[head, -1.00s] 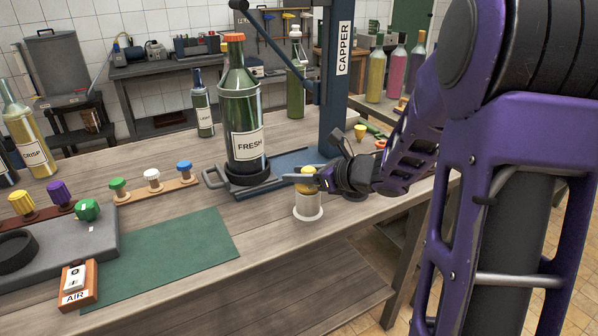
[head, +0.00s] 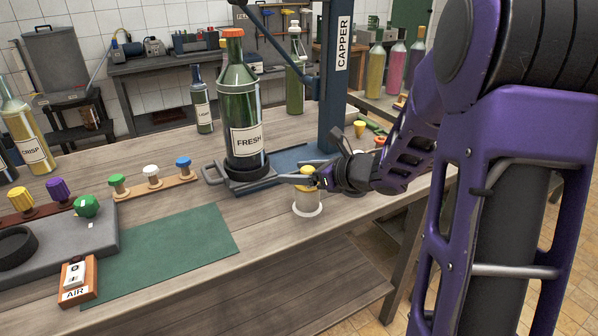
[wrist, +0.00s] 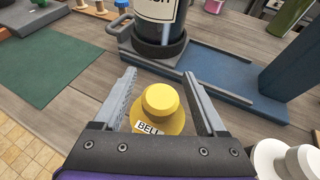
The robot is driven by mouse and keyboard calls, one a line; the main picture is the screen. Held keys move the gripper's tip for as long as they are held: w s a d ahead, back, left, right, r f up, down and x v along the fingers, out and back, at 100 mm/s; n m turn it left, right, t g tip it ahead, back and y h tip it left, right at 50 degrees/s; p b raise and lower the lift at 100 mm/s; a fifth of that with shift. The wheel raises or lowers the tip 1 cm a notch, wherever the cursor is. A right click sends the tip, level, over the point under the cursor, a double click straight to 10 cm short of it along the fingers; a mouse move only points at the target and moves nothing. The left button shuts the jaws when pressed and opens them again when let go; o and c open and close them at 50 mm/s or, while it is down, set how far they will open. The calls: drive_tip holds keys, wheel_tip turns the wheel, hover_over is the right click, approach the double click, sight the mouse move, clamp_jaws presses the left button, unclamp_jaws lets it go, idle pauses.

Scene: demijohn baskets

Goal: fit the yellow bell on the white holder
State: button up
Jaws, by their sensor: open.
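The yellow bell (wrist: 162,108) has a round knob and a label reading BELL in the wrist view. In the head view the bell (head: 306,184) appears to sit upright on top of the pale white holder (head: 307,203), near the bench's front edge. My gripper (head: 305,178) is at the bell's height, reaching in from the right. In the wrist view my gripper (wrist: 160,88) is open, with one finger on each side of the bell and gaps showing. The bell hides the holder in the wrist view, so the exact seating cannot be told.
The green FRESH bottle (head: 244,115) stands on the blue capper base (head: 283,163) just behind. The CAPPER column (head: 335,90) rises beside it. A white rounded object (wrist: 283,160) is close on the right in the wrist view. The green mat (head: 165,255) is bare.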

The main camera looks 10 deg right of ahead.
drive_tip(key=shift+d, duration=0.1)
drive_tip(key=p+v, duration=0.1)
drive_tip(key=v, duration=1.6)
drive_tip(key=shift+s+r, duration=0.1)
drive_tip(key=shift+r, duration=0.1)
